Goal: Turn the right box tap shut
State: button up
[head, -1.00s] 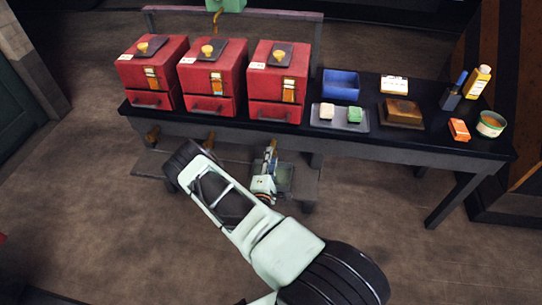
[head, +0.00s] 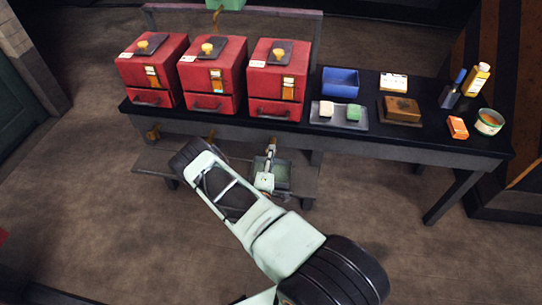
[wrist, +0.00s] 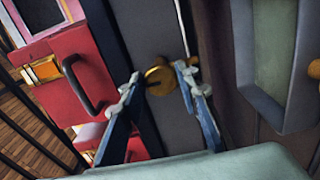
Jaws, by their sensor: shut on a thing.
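Three red boxes stand in a row on the dark bench, and the right box (head: 277,75) is the one nearest the middle. Brass taps show at the bench's front below the left box (head: 153,132) and the middle box (head: 210,137). My gripper (head: 271,147) is at the bench front below the right box. In the wrist view my gripper (wrist: 159,78) has its two blue-grey fingers on either side of a brass tap (wrist: 158,76) and is shut on it. The fingers and arm hide most of this tap in the head view.
A greenish tray (head: 284,185) lies on the low shelf (head: 150,165) just beside my wrist.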

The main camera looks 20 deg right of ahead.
jog(key=o, duration=1.2)
jog(key=shift+c, duration=0.2)
jog(key=v, duration=1.2)
jog(key=shift+w, duration=0.1)
